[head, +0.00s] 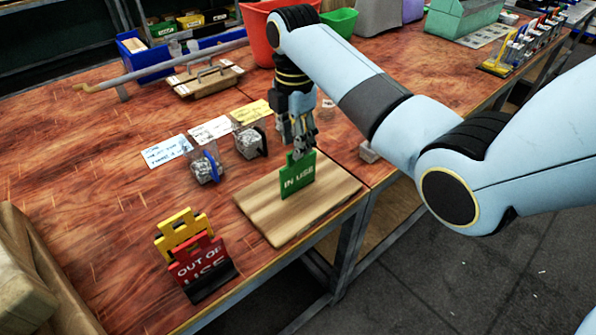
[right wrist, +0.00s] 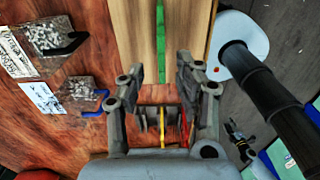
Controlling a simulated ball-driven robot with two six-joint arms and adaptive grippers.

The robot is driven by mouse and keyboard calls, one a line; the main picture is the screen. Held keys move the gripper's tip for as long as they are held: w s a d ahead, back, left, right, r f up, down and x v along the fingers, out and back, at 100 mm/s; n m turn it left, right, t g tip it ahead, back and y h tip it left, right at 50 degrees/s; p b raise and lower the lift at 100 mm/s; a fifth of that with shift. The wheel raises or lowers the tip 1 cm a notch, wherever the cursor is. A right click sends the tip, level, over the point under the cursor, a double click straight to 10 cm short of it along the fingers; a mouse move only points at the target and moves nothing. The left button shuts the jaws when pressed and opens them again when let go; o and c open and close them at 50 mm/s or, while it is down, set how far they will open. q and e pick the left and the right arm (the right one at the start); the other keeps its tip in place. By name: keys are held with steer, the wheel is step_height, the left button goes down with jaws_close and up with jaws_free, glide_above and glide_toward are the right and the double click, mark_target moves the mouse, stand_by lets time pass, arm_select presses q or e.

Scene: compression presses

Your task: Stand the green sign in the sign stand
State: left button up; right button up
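The green sign (head: 297,181), lettered "IN USE", stands upright on a light wooden board (head: 262,215) in the head view. In the right wrist view the sign (right wrist: 161,42) is a thin green strip seen edge-on. My right gripper (head: 303,146) is just above the sign's top edge. Its fingers (right wrist: 160,82) are spread, with a gap on both sides of the strip. The black sign stand (head: 212,284) is at the table's near edge and holds a yellow sign (head: 180,229) and a red sign (head: 198,262). My left gripper is out of view.
Clear bags with a blue clip (head: 204,168) and a black clip (head: 250,142) lie left of the board, beside paper cards (head: 167,150). Bare tabletop lies left of the stand.

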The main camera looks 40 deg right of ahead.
glide_above(298, 190)
steer(key=f, duration=0.8)
steer(key=shift+w+d, duration=0.2)
steer(key=shift+r, duration=0.1)
jaws_close()
